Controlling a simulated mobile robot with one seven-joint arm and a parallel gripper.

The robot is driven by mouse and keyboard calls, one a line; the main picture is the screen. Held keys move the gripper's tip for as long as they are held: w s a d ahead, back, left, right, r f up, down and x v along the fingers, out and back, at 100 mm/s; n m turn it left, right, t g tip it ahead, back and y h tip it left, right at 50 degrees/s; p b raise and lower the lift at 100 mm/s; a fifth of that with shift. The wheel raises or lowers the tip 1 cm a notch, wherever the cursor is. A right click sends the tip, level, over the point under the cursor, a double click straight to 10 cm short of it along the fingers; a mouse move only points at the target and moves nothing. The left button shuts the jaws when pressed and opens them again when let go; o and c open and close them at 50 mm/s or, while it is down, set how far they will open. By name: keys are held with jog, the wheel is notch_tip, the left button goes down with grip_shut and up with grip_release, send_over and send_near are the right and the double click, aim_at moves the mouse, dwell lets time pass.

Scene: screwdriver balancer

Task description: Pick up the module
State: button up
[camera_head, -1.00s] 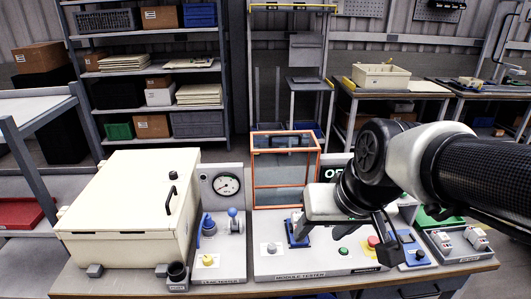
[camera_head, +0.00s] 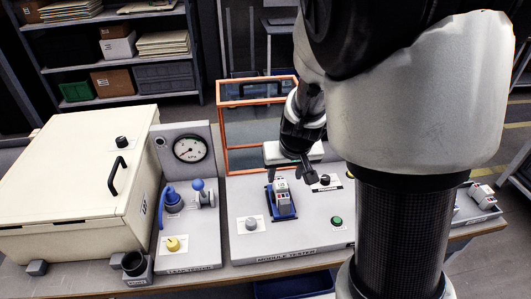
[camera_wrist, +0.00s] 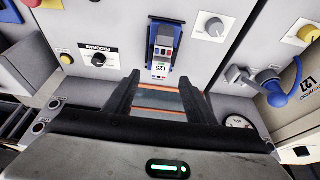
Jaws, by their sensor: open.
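A small grey and white module (camera_head: 282,190) sits in a blue holder (camera_head: 286,213) on the sloped top of the module tester (camera_head: 248,197). In the wrist view the module (camera_wrist: 162,48) is ahead of the fingertips, near the top centre, with a numbered label on its near end. My gripper (camera_head: 306,172) is beside and just behind the module in the head view. In the wrist view my gripper (camera_wrist: 160,84) has its two dark fingers wide apart, with nothing held between them.
An orange-framed clear guard (camera_head: 222,130) stands behind the tester. The leak tester with its gauge (camera_head: 190,149) and blue fittings is to the left, beside a large cream box (camera_head: 75,180). More modules (camera_head: 481,193) lie at the right. Knobs and buttons flank the holder.

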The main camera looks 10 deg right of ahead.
aim_at(281, 184)
jog(key=b+x, duration=0.3)
jog(key=x, duration=0.5)
jog(key=shift+w+f, duration=0.25)
jog(key=shift+f, duration=0.05)
grip_shut()
notch_tip(281, 184, up, 10)
jog(key=p, duration=0.4)
dwell(0.3)
jog(key=shift+r, duration=0.1)
